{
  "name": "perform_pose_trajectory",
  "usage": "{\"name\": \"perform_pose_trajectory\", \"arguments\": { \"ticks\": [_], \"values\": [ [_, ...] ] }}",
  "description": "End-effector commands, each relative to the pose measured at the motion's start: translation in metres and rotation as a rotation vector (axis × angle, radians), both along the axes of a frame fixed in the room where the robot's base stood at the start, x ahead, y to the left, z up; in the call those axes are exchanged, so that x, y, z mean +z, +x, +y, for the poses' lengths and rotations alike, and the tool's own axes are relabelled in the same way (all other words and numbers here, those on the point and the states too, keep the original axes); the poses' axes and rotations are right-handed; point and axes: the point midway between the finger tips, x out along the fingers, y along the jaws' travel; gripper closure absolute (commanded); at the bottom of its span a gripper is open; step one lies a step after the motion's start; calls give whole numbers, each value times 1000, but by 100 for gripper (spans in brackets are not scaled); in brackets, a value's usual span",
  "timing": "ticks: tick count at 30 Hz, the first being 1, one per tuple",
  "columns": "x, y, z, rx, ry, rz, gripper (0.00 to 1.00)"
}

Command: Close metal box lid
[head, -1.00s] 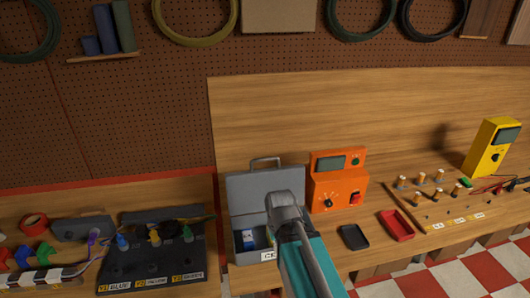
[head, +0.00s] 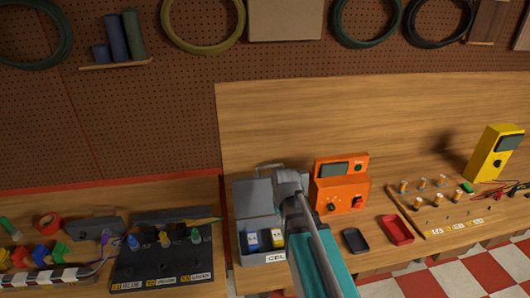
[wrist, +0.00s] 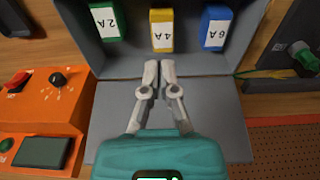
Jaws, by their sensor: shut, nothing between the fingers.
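The grey metal box (head: 262,259) stands on the bench with its lid (head: 255,197) open, tilted back behind it. Coloured blocks sit inside; in the wrist view they read 2A (wrist: 108,22), 4A (wrist: 162,30) and 6A (wrist: 214,27). My gripper (head: 287,178) is in front of the lid's right part in the head view. In the wrist view its fingers (wrist: 159,66) are together and empty, over the box near the hinge side, with the lid's inner face (wrist: 215,125) below them. I cannot tell whether they touch the lid.
An orange meter (head: 341,185) stands close to the right of the box. A black panel with coloured knobs (head: 150,270) lies to its left. A black tray (head: 355,241) and a red tray (head: 397,230) lie farther right.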

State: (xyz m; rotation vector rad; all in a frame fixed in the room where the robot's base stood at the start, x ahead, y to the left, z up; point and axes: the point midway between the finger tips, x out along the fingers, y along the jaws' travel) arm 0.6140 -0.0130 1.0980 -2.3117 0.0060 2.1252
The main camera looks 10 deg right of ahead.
Motion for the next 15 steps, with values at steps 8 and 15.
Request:
{"name": "perform_pose_trajectory", "arguments": {
  "ticks": [8,15],
  "values": [
    [69,72,2,1,1,-73,100],
    [119,129,4,1,0,-136,100]
  ]
}}
